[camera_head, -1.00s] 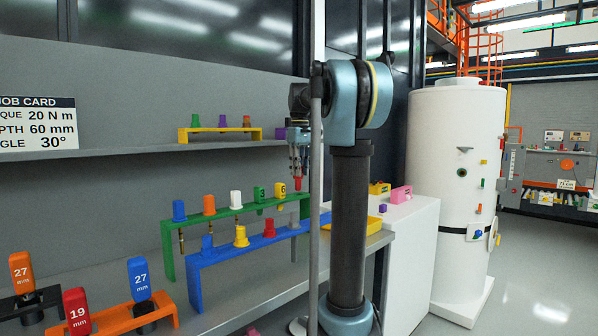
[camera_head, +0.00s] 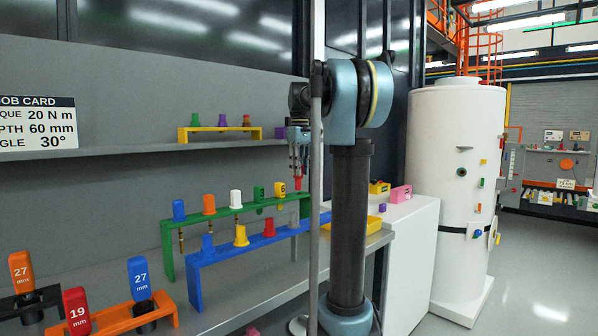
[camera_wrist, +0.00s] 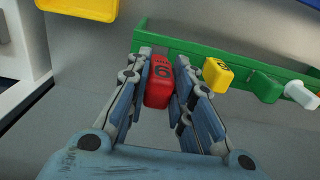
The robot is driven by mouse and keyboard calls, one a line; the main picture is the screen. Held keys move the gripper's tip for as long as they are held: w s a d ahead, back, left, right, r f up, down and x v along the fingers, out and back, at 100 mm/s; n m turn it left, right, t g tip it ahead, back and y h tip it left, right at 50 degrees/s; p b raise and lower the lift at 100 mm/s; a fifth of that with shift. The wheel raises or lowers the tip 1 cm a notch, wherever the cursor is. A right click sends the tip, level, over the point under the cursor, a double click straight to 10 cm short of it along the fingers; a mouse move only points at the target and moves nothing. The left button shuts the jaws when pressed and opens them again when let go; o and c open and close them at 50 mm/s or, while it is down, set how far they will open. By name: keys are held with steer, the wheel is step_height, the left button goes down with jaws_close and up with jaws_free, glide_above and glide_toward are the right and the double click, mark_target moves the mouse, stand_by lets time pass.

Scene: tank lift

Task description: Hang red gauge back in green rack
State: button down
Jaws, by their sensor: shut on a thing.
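The red gauge (camera_wrist: 159,84) is between my gripper's (camera_wrist: 160,72) fingers in the wrist view, its top marked with a digit. My gripper (camera_head: 298,165) is shut on it. In the head view the red gauge (camera_head: 298,183) hangs below the fingertips, at the right end of the green rack (camera_head: 222,212). The green rack's bar also shows in the wrist view (camera_wrist: 190,52), just beyond the gauge. The rack holds a blue, an orange, a white, a green and a yellow gauge (camera_head: 280,188). I cannot tell whether the red gauge touches the rack.
A blue rack (camera_head: 220,256) with a yellow piece (camera_head: 241,236) stands in front of the green rack. A yellow rack (camera_head: 217,130) is on the shelf above. A yellow tray (camera_head: 366,226) lies to the right. An orange rack (camera_head: 110,318) stands at the near left.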

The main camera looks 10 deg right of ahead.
mark_target(299, 181)
steer(key=shift+f, duration=2.8)
stand_by(0.4)
steer(key=c, duration=1.3)
jaws_free()
steer(key=shift+c, duration=0.2)
steer(key=shift+r, duration=0.1)
step_height(299, 181, up, 12)
steer(key=shift+w+f, duration=0.1)
steer(key=shift+f, duration=0.05)
